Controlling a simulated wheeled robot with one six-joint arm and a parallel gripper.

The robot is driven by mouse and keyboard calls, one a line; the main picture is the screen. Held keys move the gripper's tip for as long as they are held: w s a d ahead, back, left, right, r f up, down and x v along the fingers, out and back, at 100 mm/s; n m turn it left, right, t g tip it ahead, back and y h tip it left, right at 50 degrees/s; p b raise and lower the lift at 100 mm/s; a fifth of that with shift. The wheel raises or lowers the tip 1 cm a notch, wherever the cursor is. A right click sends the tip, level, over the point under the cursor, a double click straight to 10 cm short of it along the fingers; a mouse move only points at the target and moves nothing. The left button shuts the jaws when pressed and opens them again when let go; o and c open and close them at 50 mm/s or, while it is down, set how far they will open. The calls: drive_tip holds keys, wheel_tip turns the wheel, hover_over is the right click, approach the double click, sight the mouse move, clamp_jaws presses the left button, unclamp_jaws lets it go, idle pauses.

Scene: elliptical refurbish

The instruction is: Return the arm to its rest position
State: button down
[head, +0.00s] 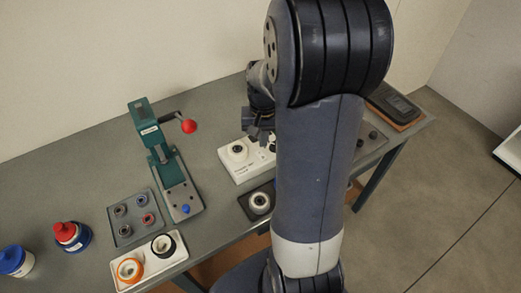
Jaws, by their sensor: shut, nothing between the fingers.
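My arm stands large in the middle of the head view and hides part of the bench. My gripper (257,137) is partly visible just left of the arm link, pointing down above a white fixture (238,172) with a round white part on it. It is shut with nothing seen between its fingers. Its right side is hidden behind my arm. Whether it touches the fixture cannot be told.
The grey bench (90,165) also bears a green press (160,160) with a red-knobbed lever, a grey tray (135,231) of small rings, a white tray (180,262), a red-capped bottle (70,236) and a blue-capped jar (14,261). A dark device (394,103) lies at right.

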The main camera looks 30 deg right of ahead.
drive_tip(key=shift+r+p, duration=0.3)
drive_tip(key=shift+r, duration=0.35)
drive_tip(key=shift+f, duration=0.1)
